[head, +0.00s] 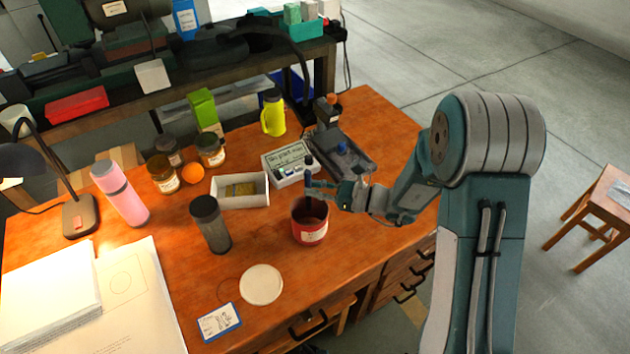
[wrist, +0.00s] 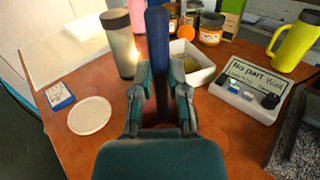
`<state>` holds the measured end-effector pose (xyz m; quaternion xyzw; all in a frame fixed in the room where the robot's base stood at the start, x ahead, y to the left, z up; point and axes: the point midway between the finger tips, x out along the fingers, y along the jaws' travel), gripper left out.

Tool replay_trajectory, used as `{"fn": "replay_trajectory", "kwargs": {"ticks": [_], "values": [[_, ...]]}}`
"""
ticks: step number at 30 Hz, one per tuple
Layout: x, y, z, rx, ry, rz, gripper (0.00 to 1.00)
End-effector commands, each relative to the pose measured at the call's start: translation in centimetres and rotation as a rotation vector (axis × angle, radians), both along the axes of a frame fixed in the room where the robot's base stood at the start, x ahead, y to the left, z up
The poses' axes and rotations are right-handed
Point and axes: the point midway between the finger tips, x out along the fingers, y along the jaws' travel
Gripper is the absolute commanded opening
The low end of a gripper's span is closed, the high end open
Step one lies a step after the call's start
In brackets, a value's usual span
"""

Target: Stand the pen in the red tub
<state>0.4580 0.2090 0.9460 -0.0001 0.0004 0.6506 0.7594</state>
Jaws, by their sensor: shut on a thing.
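The red tub (head: 310,234) stands open on the wooden desk, with a pale label on its side. My gripper (head: 314,187) is above the tub's back rim, reaching in from the right. It is shut on the blue pen (head: 308,173), which is held roughly upright. In the wrist view the pen (wrist: 158,48) rises between the two fingers of my gripper (wrist: 160,88).
A white open box (head: 240,202) and a labelled box (head: 290,178) stand behind the tub. A grey tumbler (head: 211,226) is to its left, and a round cream disc (head: 261,285) lies in front. The desk (head: 370,215) right of the tub is bare.

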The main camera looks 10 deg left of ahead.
Motion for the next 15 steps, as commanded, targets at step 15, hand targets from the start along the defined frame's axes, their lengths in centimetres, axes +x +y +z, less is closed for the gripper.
{"fn": "replay_trajectory", "kwargs": {"ticks": [15], "values": [[0.0, 0.0, -3.6, 0.001, 0.002, 0.000, 0.00]]}}
